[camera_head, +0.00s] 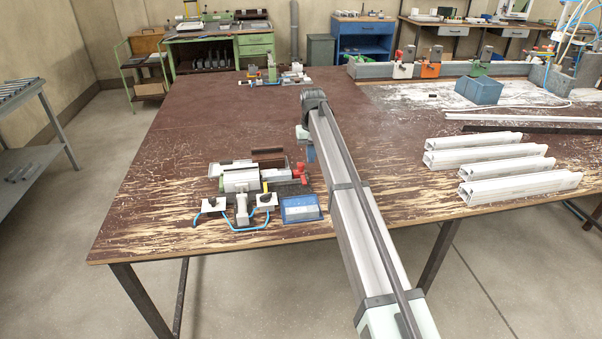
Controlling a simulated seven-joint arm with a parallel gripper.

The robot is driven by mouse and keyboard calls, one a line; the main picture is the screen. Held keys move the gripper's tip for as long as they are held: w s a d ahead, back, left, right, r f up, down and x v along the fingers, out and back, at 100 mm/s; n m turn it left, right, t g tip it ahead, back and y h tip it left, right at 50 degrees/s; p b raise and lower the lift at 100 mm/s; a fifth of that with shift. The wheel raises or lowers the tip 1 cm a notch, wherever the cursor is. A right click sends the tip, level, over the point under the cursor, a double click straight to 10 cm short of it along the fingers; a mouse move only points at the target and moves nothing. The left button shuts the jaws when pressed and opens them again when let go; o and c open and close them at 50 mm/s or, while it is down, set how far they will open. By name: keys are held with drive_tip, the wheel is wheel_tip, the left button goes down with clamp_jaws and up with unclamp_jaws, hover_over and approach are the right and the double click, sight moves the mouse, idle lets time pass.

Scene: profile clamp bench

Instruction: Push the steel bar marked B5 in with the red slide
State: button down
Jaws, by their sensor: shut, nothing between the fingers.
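The clamp fixture (240,181) sits on the near left part of the brown bench. Small red parts (302,170) show at its right end; I cannot tell which is the red slide. No B5 mark can be read, and I cannot pick out the steel bar among the small parts. My gripper (309,157) is small and partly covered by my arm, just right of the fixture's back right corner and close to the red parts. It looks shut and empty. I cannot tell whether it touches anything.
A blue-framed tray (300,209) lies at the fixture's front right, and a blue cable (246,228) runs along its front. White profiles (488,165) lie on the right of the bench (180,130). A blue bin (479,90) stands behind them. The bench's left side is clear.

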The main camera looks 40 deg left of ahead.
drive_tip(key=shift+f, duration=0.15)
drive_tip(key=shift+f, duration=0.8)
drive_tip(key=shift+s+a, duration=0.1)
drive_tip(key=shift+s+a, duration=4.45)
idle(0.8)
idle(0.4)
wheel_tip(320, 180, up, 7)
drive_tip(key=shift+w+d, duration=0.45)
idle(0.4)
